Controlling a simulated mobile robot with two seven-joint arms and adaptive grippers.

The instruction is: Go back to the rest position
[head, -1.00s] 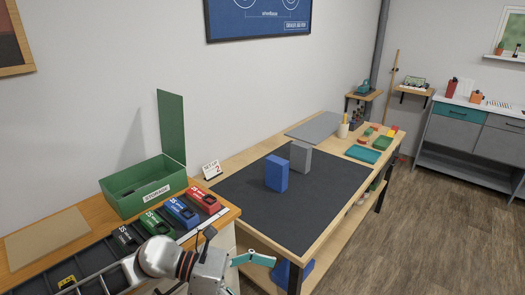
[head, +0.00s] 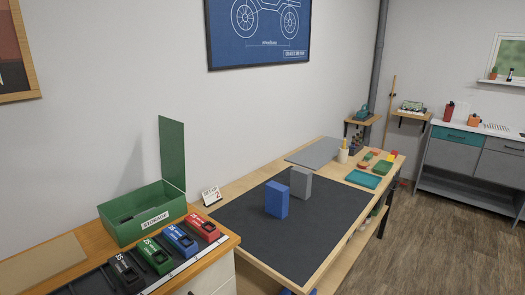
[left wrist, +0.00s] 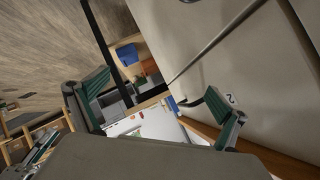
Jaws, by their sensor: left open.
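My left gripper (left wrist: 150,95) shows only in the left wrist view. Its two teal-padded fingers stand wide apart with nothing held between them. A pale cabinet front fills the right side of that view, close to the right finger. Whether that finger touches it, I cannot tell. Neither arm shows in the head view, and my right gripper is in no view.
In the head view, a green storage box (head: 125,222) with its lid raised stands behind several coloured battery packs. A blue block (head: 277,200) and a grey block (head: 301,183) stand on the dark mat (head: 300,240). Wooden floor (head: 440,245) lies open to the right.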

